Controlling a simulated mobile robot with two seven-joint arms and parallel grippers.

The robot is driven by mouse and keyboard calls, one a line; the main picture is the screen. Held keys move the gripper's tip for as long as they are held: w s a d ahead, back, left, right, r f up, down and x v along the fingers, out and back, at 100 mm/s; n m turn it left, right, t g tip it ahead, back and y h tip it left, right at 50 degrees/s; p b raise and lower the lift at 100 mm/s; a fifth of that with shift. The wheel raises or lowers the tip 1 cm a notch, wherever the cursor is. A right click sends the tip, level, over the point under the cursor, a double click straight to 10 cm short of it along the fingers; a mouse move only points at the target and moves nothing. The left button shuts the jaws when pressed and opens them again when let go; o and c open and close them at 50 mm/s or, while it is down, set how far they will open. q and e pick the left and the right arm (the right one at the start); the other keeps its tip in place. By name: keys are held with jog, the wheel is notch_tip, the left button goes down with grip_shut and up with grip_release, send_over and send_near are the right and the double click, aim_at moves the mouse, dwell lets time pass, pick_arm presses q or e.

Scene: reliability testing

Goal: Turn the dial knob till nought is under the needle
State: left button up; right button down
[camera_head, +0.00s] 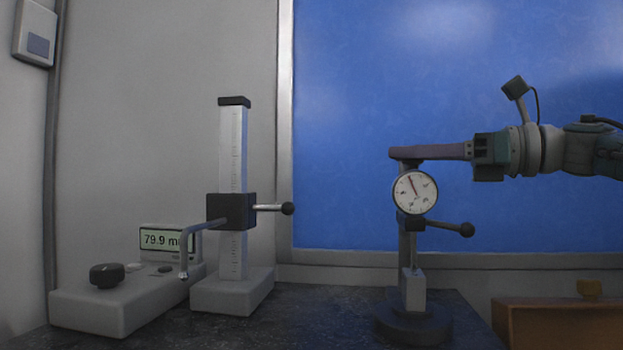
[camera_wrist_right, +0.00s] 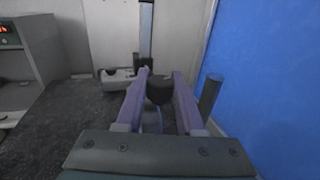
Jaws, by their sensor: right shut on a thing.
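The dial gauge (camera_head: 414,192) has a round white face with a needle pointing up and slightly left. Its figures are too small to read. It is held on a post with a dark round base (camera_head: 412,328). My right gripper (camera_head: 400,153) comes in level from the right, its fingers just above the dial face. In the right wrist view its two purple fingers (camera_wrist_right: 162,85) are shut on a dark rounded part (camera_wrist_right: 159,92), which seems to be the dial knob. The fingers hide the knob in the head view. My left gripper is not in view.
A height gauge column (camera_head: 232,150) with a side lever (camera_head: 287,208) stands to the left. Beside it is a grey box with a black knob (camera_head: 105,275) and a display (camera_head: 163,240) starting 79.9. A short black-ended lever (camera_head: 465,229) sticks out right below the dial. A wooden box (camera_head: 555,322) is at lower right.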

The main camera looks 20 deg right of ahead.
jog(key=shift+f+n+g+y+b, duration=0.15)
jog(key=shift+n+g+y+b, duration=0.25)
jog(key=shift+g+y, duration=0.1)
jog(key=c, duration=0.5)
grip_release()
jog(key=shift+s+d, duration=0.2)
jog(key=shift+d, duration=0.05)
jog(key=b+v, duration=0.2)
jog(key=v, duration=0.7)
jog(key=shift+s+d+b, duration=0.1)
jog(key=shift+d+b, duration=0.05)
jog(key=shift+b, duration=0.15)
